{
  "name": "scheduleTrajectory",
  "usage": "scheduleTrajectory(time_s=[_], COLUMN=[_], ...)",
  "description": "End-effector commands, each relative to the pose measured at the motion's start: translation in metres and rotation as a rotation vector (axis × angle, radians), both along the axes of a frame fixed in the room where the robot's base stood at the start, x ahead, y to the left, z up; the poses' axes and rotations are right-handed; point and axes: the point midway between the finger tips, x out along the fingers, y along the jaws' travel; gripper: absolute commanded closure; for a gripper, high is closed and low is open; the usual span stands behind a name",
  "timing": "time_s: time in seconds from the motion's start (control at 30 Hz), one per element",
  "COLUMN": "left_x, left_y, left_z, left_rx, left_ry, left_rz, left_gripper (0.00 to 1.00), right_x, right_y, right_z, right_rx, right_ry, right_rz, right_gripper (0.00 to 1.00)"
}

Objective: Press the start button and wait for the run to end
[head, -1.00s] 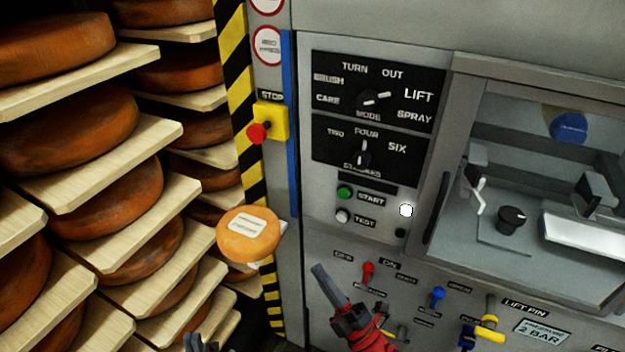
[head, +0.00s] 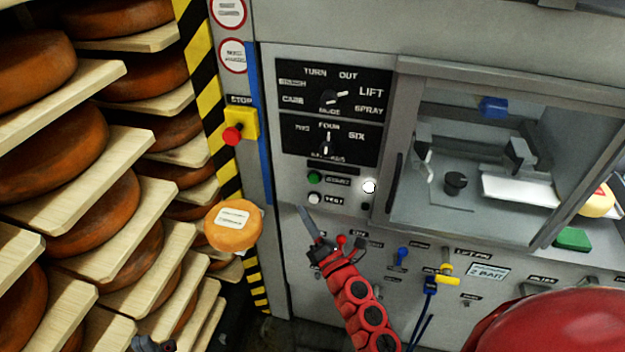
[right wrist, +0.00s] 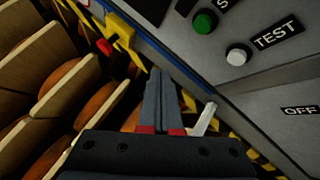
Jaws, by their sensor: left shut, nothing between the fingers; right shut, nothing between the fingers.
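The green start button (head: 314,177) is on the machine's grey front panel, beside its START label. It also shows at the top of the right wrist view (right wrist: 204,22). A white test button (head: 314,198) sits directly below it. My right gripper (head: 303,211), on the red arm, is shut and empty, its tips just below and left of the test button in the head view. In the right wrist view its fingers (right wrist: 160,72) lie left of and below both buttons, with no contact visible. My left gripper (head: 155,343) is shut at the bottom edge, partly cut off.
A white round lamp (head: 369,187) glows right of the buttons. A red stop button (head: 232,135) on a yellow box is to the left. Mode and count dials sit above. Shelves of cheese wheels (head: 62,150) fill the left; one labelled wheel (head: 233,225) stands near the striped post.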

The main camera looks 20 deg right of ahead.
Motion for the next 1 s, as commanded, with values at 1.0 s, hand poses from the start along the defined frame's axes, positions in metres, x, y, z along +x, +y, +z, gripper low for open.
scheduleTrajectory(time_s=[1.0], left_x=[0.000], left_y=[0.000], left_z=[-0.010], left_rx=[0.000], left_ry=[0.000], left_rz=[0.000], left_gripper=[1.00], right_x=[0.070], right_y=[-0.047], right_z=[0.000], right_rx=[0.002], right_ry=[0.000], right_rz=[0.002], right_gripper=[1.00])
